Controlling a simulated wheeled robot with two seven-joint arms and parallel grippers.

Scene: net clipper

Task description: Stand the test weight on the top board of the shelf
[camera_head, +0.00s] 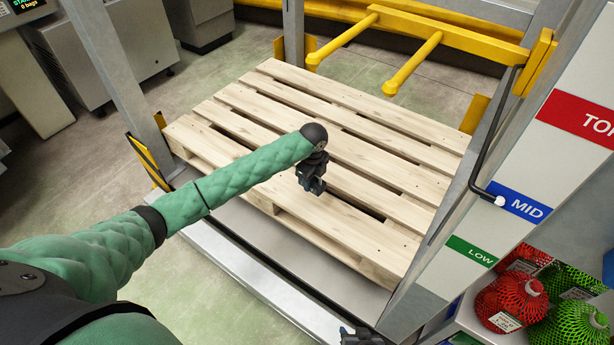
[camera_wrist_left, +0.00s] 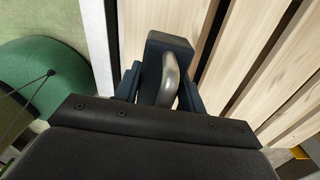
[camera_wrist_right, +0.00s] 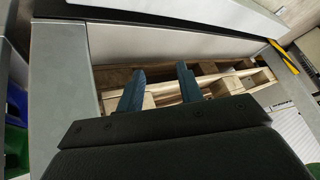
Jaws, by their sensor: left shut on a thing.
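My left gripper (camera_head: 312,186) hangs over the wooden pallet, near its middle. In the left wrist view its fingers (camera_wrist_left: 162,92) are shut on a grey, rounded metal handle (camera_wrist_left: 170,75). A dark blue-grey block (camera_wrist_left: 168,40) shows at the handle's far end; together they look like the test weight, mostly hidden by the gripper. My right gripper (camera_head: 360,337) is at the bottom edge of the head view. In the right wrist view its two fingers (camera_wrist_right: 160,88) are apart with nothing between them. No shelf top board can be clearly made out; a ledge with net bags is at the lower right.
The slatted pallet (camera_head: 330,150) lies between grey uprights, with yellow forks (camera_head: 412,64) behind it. A white panel at right carries red, blue MID (camera_head: 520,203) and green LOW labels. Red (camera_head: 510,302) and green (camera_head: 575,325) net bags sit at lower right.

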